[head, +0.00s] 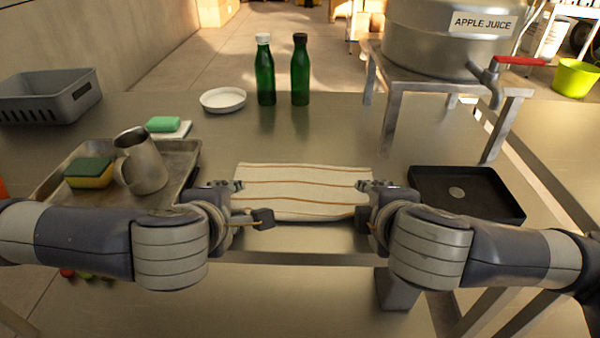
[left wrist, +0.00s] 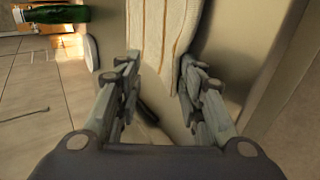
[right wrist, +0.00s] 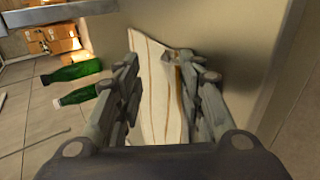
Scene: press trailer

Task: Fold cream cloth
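The cream cloth (head: 305,190) with thin brown stripes lies flat on the steel table in front of me, roughly a rectangle. My left gripper (head: 249,202) is at its left edge and my right gripper (head: 364,204) is at its right edge. In the left wrist view the fingers (left wrist: 160,62) stand apart, with the cloth (left wrist: 158,30) between and beyond the tips. In the right wrist view the fingers (right wrist: 160,60) also stand apart, with the cloth (right wrist: 154,85) showing between them. Whether any fingertip touches the cloth is unclear.
A metal tray (head: 185,178) with a sponge (head: 88,172) and a steel jug (head: 140,160) is at left. A black tray (head: 480,210) is close at right. Two green bottles (head: 265,75) and a white dish (head: 222,100) stand behind. The table between cloth and bottles is clear.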

